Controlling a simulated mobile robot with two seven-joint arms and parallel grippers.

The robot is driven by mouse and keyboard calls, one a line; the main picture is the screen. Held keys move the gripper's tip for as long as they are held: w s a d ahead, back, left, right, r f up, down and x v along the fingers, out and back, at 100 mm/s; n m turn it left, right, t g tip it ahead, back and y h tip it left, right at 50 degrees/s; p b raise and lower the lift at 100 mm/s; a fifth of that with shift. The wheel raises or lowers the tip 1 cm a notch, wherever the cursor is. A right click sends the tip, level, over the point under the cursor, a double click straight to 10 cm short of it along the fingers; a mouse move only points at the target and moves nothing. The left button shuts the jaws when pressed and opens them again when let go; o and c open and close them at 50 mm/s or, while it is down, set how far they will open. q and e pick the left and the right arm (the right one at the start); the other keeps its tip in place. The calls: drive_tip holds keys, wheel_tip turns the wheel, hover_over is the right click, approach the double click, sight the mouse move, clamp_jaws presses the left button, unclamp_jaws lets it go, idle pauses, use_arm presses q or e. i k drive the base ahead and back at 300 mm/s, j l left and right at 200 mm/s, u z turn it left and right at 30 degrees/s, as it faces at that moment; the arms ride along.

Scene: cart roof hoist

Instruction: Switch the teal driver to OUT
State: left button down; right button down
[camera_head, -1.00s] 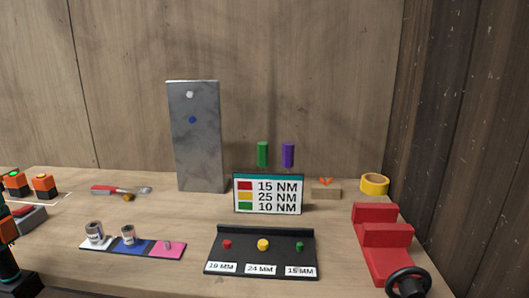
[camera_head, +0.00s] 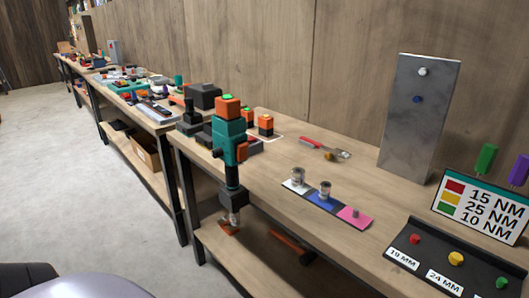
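The teal driver (camera_head: 229,143) is upright at the front edge of the near bench, left of centre. It has an orange block with a green spot on top, an orange-red part on its right side and a dark shaft below. The shaft passes in front of the bench edge, and its silvery lower end shows against the lower shelf. What supports the driver is not clear. No IN or OUT marking can be read on it, and its switch position cannot be told. Neither of my grippers is in view.
Orange battery-like blocks (camera_head: 265,122) stand behind the driver. A tri-colour mat (camera_head: 322,209) with two metal cups, a grey upright plate (camera_head: 420,120), a torque sign (camera_head: 485,208) and a dark socket tray (camera_head: 412,265) lie to the right. Grey floor (camera_head: 60,190) is open at left.

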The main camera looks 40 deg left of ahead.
sight(242, 151)
drive_tip(key=u, duration=1.55)
drive_tip(key=i+j, duration=0.5)
drive_tip(key=i, duration=0.05)
